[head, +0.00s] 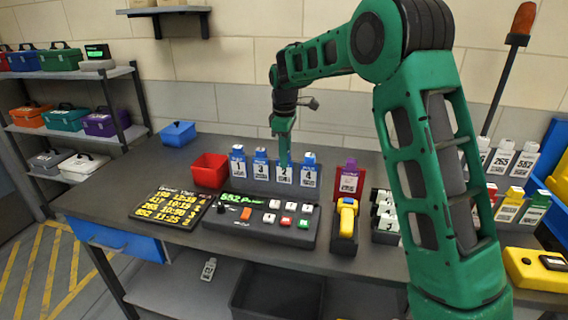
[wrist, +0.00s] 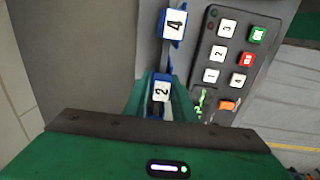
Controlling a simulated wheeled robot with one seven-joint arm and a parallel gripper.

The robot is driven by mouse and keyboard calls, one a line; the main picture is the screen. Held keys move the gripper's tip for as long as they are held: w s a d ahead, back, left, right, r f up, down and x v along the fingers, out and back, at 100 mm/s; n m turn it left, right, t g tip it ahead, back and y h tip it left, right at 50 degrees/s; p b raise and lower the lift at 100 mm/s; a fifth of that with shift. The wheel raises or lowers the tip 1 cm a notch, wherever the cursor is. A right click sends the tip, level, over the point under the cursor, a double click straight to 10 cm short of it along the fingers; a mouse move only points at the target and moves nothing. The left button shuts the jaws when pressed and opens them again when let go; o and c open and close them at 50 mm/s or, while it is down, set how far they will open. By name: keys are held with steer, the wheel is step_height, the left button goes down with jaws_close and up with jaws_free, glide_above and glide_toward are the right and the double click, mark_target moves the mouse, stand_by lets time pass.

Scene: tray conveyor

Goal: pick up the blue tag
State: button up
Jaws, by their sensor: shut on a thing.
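A row of blue tags with white numbered faces stands at the back of the table: tag 1 (head: 238,168), tag 3 (head: 261,173), tag 2 (head: 284,174) and tag 4 (head: 308,176). My gripper (head: 284,158) points down at tag 2 and is shut on its upper part. In the wrist view tag 2 (wrist: 161,91) lies between the green fingers of my gripper (wrist: 157,98), and tag 4 (wrist: 173,24) is beside it, apart from the fingers. Tag 2 is still level with its neighbours in the row.
A button panel (head: 242,230) lies in front of the row, with a dark yellow-lettered board (head: 172,216) to its left. A red bin (head: 210,170) stands left of the tags. A purple-topped tag on a red stand (head: 348,180) and a yellow scanner (head: 346,217) are to the right.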

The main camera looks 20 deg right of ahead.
steer(key=r, duration=0.7)
steer(key=shift+s+a+r, duration=0.15)
steer(key=shift+s, duration=0.05)
steer(key=s+a, duration=0.6)
steer(key=s, duration=0.6)
steer(key=shift+s+a+f, duration=0.15)
steer(key=shift+a+f, duration=0.05)
steer(key=shift+a, duration=0.15)
steer(key=shift+r, duration=0.15)
step_height(320, 180, up, 6)
steer(key=shift+r, duration=0.15)
stand_by(0.4)
